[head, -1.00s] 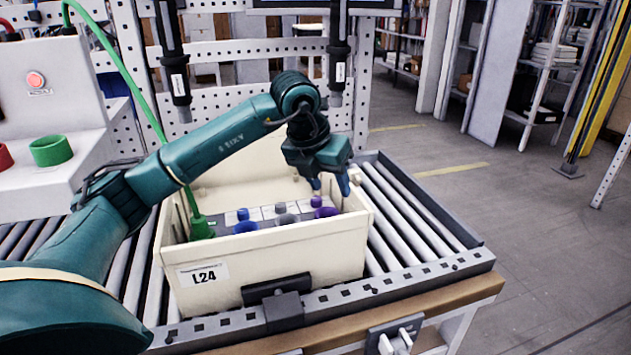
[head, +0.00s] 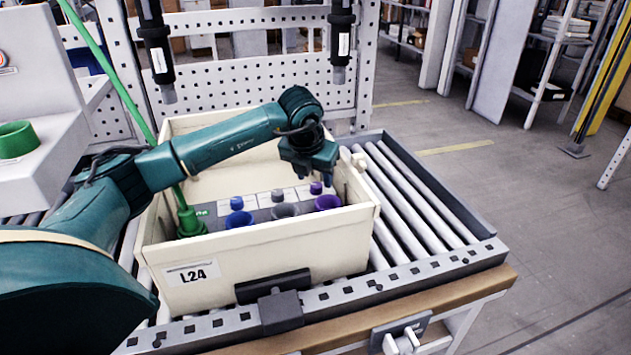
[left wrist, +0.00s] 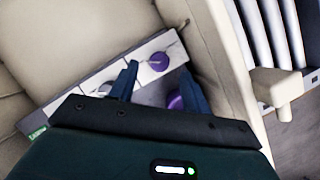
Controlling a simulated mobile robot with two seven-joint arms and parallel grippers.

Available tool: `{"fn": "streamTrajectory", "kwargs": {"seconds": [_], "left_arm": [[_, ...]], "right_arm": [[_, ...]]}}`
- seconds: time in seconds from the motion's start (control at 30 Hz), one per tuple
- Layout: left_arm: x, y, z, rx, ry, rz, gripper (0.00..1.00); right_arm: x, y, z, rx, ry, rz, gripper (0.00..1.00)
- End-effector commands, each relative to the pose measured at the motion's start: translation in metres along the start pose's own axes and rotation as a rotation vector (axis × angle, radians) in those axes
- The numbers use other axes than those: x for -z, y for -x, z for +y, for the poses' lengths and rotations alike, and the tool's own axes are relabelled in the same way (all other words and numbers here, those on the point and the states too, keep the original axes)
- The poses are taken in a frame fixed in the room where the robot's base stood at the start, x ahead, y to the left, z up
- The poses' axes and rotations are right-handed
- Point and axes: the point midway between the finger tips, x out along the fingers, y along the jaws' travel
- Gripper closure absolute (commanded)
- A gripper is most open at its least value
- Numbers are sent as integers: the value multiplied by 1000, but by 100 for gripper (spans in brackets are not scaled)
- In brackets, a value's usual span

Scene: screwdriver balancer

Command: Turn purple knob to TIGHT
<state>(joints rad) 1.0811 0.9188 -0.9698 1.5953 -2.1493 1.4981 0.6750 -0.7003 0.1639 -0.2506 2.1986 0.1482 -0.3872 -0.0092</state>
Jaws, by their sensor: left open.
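A small round purple knob (head: 316,187) stands on a white-labelled strip inside the cream box (head: 300,240). A larger purple round piece (head: 328,202) sits just in front of it. My left gripper (head: 314,175) is open, pointing down into the box above the purple knob. There the larger purple piece (left wrist: 175,102) is partly hidden by a finger. My right gripper is not in view.
Blue (head: 237,203) and grey (head: 278,196) knobs stand to the left on the same strip, with similar larger pieces in front. Box walls surround the gripper. Rollers (head: 420,215) to the right are clear.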

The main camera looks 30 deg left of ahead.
Motion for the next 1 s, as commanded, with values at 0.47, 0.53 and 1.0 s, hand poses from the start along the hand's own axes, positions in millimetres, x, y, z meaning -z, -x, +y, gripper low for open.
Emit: {"fn": "streamTrajectory", "kwargs": {"seconds": [0.47, 0.53, 1.0], "left_arm": [[0, -32, 0, 0, -1, -1, 52], [0, -32, 0, 0, -1, -1, 52], [0, -32, 0, 0, 0, -1, 87]], "right_arm": [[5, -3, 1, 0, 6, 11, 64], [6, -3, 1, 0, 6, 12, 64], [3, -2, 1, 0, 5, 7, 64]]}}
